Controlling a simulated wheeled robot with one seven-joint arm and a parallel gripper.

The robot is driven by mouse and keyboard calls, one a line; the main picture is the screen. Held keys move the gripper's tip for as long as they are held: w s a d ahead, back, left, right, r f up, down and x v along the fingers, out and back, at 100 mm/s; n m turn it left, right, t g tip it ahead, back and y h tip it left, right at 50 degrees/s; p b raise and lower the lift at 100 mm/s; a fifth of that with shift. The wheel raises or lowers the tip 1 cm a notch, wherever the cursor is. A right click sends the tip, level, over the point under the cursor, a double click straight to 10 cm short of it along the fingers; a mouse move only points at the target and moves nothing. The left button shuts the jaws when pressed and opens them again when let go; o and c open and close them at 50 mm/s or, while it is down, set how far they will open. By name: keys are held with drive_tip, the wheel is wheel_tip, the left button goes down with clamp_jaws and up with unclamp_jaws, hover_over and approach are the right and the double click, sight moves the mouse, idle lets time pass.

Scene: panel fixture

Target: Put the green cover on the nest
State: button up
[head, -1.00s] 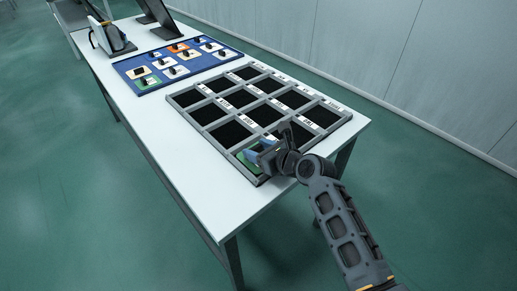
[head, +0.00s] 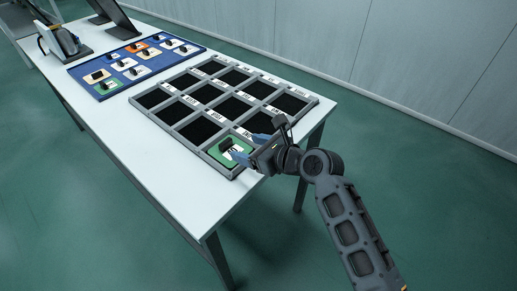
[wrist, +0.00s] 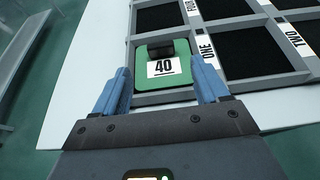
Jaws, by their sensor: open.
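The green cover (head: 224,155) lies in the near corner cell of the grey grid fixture (head: 232,175). It looks flat, with a dark knob and a white "40" label, and also shows in the wrist view (wrist: 180,80). My gripper (head: 251,148) is open and empty, its blue fingers pointing at the cover from its near right side. In the wrist view the fingertips (wrist: 160,72) appear on either side of the cover, with no visible grip on it. Which cell is called the nest I cannot tell.
The other cells are dark and empty, with word labels such as "ONE" (wrist: 204,47) and "TWO" (wrist: 296,39). A blue tray (head: 74,72) with several knobbed plates, one green (head: 105,91), lies behind the fixture. The white table (head: 190,190) is bare in front.

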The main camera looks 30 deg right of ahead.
drive_tip(key=shift+v, duration=1.65)
drive_tip(key=shift+s, duration=0.1)
drive_tip(key=s+a+f+n+h, duration=0.1)
drive_tip(key=s+f+n+h, duration=0.1)
drive_tip(key=s+n, duration=0.6)
drive_tip(key=s+a+f+n+h, duration=0.15)
drive_tip(key=s+n, duration=0.35)
drive_tip(key=s, duration=0.8)
drive_tip(key=s+r+n+t, duration=0.1)
drive_tip(key=s+r+n, duration=0.5)
drive_tip(key=s+n, duration=0.3)
drive_tip(key=s+r+n+t, duration=0.1)
drive_tip(key=s+r+n, duration=0.5)
drive_tip(key=s+n, duration=0.3)
drive_tip(key=shift+s+a+r+n+h, duration=0.2)
drive_tip(key=shift+a+n+h, duration=0.2)
drive_tip(key=shift+n, duration=0.3)
drive_tip(key=shift+f, duration=0.1)
